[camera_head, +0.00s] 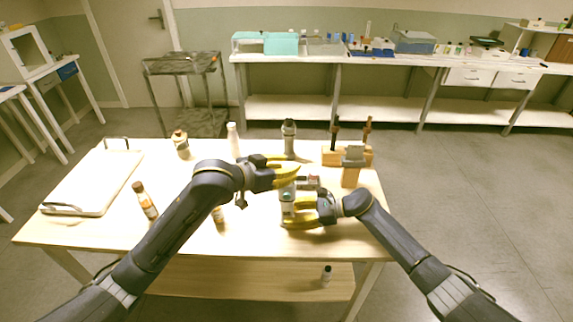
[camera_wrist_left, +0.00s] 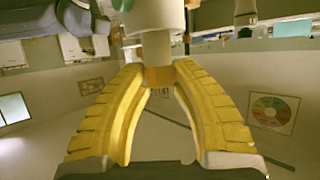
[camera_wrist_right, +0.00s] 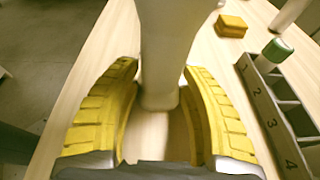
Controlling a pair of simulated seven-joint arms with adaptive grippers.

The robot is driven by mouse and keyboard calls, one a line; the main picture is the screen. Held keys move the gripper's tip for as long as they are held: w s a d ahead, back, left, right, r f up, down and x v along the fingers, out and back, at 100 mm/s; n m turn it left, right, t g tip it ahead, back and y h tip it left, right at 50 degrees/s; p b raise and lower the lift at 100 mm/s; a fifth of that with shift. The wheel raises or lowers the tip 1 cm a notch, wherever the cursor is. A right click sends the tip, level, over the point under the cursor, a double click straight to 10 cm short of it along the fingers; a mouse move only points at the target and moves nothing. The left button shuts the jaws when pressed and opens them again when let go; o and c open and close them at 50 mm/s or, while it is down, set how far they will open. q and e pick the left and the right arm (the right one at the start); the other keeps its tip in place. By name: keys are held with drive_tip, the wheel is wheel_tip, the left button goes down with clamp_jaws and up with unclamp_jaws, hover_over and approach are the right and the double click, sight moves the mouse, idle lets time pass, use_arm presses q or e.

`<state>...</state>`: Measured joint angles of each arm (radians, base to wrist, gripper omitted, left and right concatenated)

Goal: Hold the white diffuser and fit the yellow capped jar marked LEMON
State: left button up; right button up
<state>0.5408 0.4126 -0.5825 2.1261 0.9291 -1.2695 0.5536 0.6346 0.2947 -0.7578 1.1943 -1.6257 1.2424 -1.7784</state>
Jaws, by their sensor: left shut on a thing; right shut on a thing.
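My left gripper (camera_head: 285,172) is higher, just above the diffuser. In the left wrist view its yellow fingers (camera_wrist_left: 158,88) are shut on a small pale jar (camera_wrist_left: 156,48) with a yellow-orange band (camera_wrist_left: 159,76). Dark lettering by the band is too small to read. The jar's far end meets or nearly meets a pale greenish body; I cannot tell whether they touch.
A white tray (camera_head: 75,200) lies at the left. An amber bottle (camera_head: 145,203), a white bottle (camera_head: 233,139), a brown-and-white bottle (camera_head: 181,144) and a grey object (camera_head: 289,138) stand around.

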use_arm(q)
drive_tip(key=shift+f, duration=0.7)
use_arm(e)
drive_tip(key=shift+f, duration=0.1)
use_arm(q)
drive_tip(key=shift+f, duration=0.1)
drive_tip(key=o, duration=1)
drive_tip(key=shift+r, duration=3.5)
use_arm(e)
drive_tip(key=o, duration=0.9)
